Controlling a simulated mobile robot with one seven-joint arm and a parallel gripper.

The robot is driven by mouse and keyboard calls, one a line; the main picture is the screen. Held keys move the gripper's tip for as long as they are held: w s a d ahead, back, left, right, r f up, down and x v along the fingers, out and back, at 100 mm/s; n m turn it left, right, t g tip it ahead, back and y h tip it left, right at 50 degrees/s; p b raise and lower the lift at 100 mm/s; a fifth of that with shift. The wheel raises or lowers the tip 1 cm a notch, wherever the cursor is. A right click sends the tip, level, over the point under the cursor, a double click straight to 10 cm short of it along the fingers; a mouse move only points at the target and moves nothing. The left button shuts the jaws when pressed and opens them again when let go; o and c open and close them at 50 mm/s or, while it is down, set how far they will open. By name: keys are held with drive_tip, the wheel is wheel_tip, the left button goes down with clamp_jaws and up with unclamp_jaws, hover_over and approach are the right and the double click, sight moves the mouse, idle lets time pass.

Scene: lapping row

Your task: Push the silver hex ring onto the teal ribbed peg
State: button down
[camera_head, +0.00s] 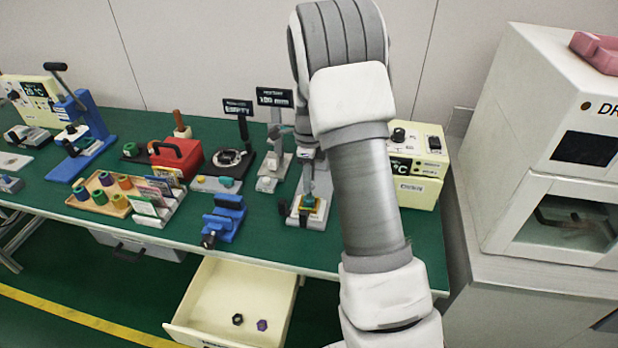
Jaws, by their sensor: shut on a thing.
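My gripper (307,191) points down behind my forearm, over a small fixture at the front middle of the green bench. It is shut just above or at the teal ribbed peg (308,201), which stands on the fixture's pale base (314,219). The silver hex ring is too small and too covered by the fingers to make out clearly; it appears to be between them, at the peg. I cannot tell whether the ring is around the peg or only above it.
A blue vise (225,218) stands left of the fixture. A wooden tray (84,204) of coloured spools and a red box (178,157) are further left. Below, an open drawer (214,295) holds a black hex ring (238,319) and a purple one (262,325). A cream instrument (420,168) stands right.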

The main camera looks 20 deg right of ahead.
drive_tip(key=shift+f+b, duration=0.95)
drive_tip(key=shift+f, duration=0.9)
drive_tip(key=c, duration=0.5)
unclamp_jaws()
drive_tip(key=shift+r, duration=0.1)
wheel_tip(320, 180, up, 17)
drive_tip(key=p, duration=0.2)
drive_tip(key=shift+r+p, duration=0.2)
drive_tip(key=shift+p, duration=0.1)
